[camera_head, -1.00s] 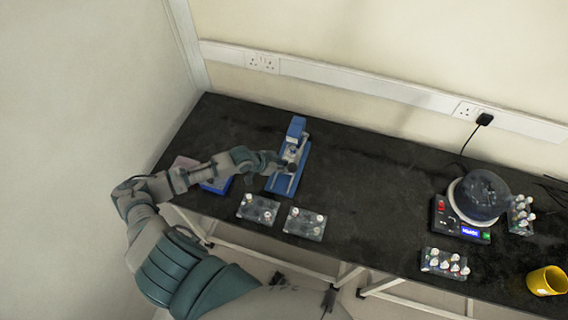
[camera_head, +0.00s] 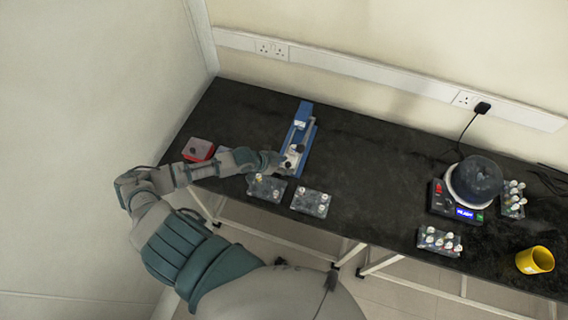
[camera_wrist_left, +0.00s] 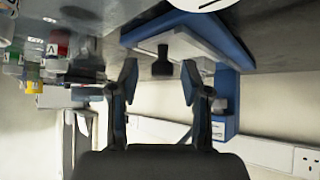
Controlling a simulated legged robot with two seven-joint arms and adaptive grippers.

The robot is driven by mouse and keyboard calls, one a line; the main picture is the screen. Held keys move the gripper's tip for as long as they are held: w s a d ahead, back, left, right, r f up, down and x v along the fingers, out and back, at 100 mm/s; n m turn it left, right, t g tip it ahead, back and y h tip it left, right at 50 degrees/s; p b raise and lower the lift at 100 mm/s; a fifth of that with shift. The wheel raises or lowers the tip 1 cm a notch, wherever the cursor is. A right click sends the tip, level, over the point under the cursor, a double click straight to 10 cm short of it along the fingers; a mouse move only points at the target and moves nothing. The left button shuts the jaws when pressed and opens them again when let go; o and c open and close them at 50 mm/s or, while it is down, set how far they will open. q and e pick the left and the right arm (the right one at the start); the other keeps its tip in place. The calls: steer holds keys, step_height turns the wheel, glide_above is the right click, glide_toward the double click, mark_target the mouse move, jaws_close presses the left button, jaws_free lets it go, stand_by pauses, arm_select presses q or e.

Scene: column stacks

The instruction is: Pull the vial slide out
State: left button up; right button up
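The vial slide shows in the left wrist view as a pale plate (camera_wrist_left: 186,38) on a blue base, with a dark round knob (camera_wrist_left: 162,62) at its end. In the head view the blue device (camera_head: 306,140) stands towards the left part of the bench, with pale and dark parts on it. My left gripper (camera_head: 283,163) is at the device's near end and partly covers it. In the wrist view my left gripper (camera_wrist_left: 160,76) is open, its fingers on either side of the knob with a gap on both sides. My right gripper is not in view.
Two vial racks (camera_head: 266,188) (camera_head: 311,202) stand near the bench's front edge, close to my left gripper. A red box (camera_head: 198,149) lies left. A device with a dark round top (camera_head: 474,179), further racks and a yellow cup (camera_head: 535,260) stand right. The middle bench is clear.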

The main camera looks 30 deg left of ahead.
arm_select(q)
steer(key=v, duration=0.7)
steer(key=shift+s+r, duration=0.1)
stand_by(0.4)
